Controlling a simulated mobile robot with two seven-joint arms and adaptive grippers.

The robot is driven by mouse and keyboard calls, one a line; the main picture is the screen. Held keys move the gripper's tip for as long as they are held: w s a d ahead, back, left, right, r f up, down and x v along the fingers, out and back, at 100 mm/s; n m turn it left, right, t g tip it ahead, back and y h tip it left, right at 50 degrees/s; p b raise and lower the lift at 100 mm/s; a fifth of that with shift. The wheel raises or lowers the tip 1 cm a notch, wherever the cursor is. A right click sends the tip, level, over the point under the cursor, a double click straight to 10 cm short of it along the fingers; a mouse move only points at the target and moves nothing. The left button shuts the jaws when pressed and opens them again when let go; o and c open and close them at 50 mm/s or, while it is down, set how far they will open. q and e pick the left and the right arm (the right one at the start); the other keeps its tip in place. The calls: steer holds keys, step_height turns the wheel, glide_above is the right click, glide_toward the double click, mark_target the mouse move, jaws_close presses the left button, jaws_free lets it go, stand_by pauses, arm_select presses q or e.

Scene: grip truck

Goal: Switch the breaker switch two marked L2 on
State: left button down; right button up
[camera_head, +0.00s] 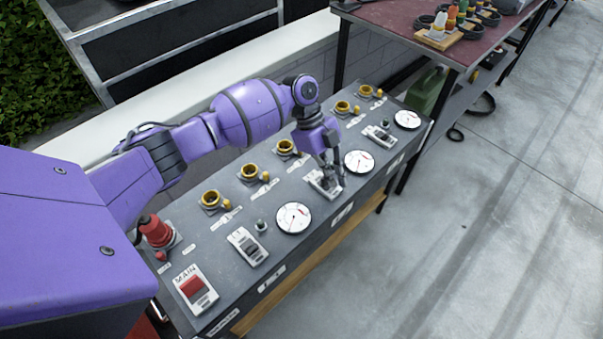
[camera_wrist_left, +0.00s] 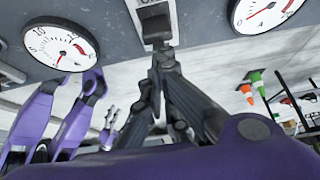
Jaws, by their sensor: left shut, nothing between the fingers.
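The middle breaker switch (camera_head: 321,185) is a white plate with a dark rocker on the sloping grey panel, the second of three alike. Its label is too small to read. My left gripper (camera_head: 336,182) is shut and empty, pointing down at this switch and partly covering it. In the left wrist view, the closed fingertips (camera_wrist_left: 157,58) are at the dark rocker (camera_wrist_left: 156,27), close to or touching its lower end. I cannot tell whether they touch or which way the rocker is set.
The panel also holds the nearer switch (camera_head: 248,246), the farther switch (camera_head: 379,135), a red MAIN switch (camera_head: 195,289), a red plug (camera_head: 156,232), yellow sockets (camera_head: 250,172) and round dials (camera_head: 294,218). A red-topped table (camera_head: 400,18) stands behind. The floor at right is mostly clear.

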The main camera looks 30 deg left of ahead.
arm_select(q)
steer(key=shift+w+a+f+h, duration=0.1)
steer(key=shift+w+a+h, duration=0.05)
steer(key=shift+a+h, duration=0.2)
steer(key=shift+w+a+r+b, duration=0.3)
steer(key=shift+a+b, duration=0.2)
steer(key=shift+b, duration=0.25)
steer(key=shift+a+r, duration=0.1)
steer(key=shift+a, duration=0.1)
arm_select(e)
steer(key=shift+w+a+f, duration=0.25)
steer(key=shift+w+f, duration=0.2)
steer(key=shift+f, duration=0.35)
arm_select(q)
steer(key=shift+w+a, duration=0.1)
steer(key=shift+a, duration=0.1)
arm_select(e)
steer(key=shift+s+f, duration=0.15)
steer(key=shift+s, duration=0.25)
arm_select(q)
steer(key=shift+r, duration=0.6)
steer(key=shift+r+p, duration=0.2)
steer(key=shift+p, duration=0.1)
arm_select(e)
steer(key=shift+w+r, duration=0.55)
steer(key=shift+r, duration=0.05)
